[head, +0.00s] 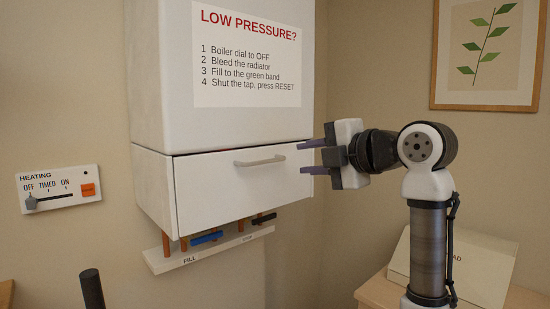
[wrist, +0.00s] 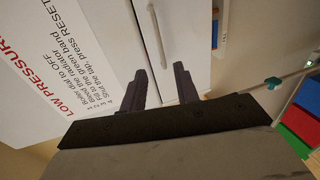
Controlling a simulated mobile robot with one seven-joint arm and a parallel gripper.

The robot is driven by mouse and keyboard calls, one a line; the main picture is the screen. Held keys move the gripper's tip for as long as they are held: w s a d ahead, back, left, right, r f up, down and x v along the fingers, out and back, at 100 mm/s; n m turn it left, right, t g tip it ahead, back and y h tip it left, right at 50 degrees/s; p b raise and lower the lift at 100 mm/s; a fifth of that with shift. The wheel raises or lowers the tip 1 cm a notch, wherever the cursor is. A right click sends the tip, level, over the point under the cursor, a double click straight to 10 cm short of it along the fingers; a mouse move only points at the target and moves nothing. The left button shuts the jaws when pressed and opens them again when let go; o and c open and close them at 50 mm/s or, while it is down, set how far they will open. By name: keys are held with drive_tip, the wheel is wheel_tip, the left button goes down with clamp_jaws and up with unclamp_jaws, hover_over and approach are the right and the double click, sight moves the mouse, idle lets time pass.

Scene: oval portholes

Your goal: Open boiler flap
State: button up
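The boiler flap (head: 225,190) is the white lower front panel of the boiler, with a thin dark seam along its top and left edge. It looks shut or nearly so. A pale grey bar handle (head: 260,160) runs across its upper part. My gripper (head: 305,157) is to the right of the handle at about its height, apart from it, with its fingers spread and nothing between them. In the wrist view the handle (wrist: 157,34) lies beyond the open fingertips (wrist: 160,76), roughly in line with the gap.
The boiler's upper body (head: 235,125) carries an instruction sheet (head: 247,55). Below the flap are copper pipes, a blue lever (head: 206,238) and a dark lever (head: 263,218) over a labelled strip (head: 190,258). A heating panel (head: 60,188) is on the left wall. A small table (head: 372,292) stands lower right.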

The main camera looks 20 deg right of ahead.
sight(267, 162)
drive_tip(key=p+x, duration=0.2)
drive_tip(key=x, duration=0.9)
drive_tip(key=shift+w+p, duration=0.1)
drive_tip(key=shift+p, duration=0.25)
clamp_jaws()
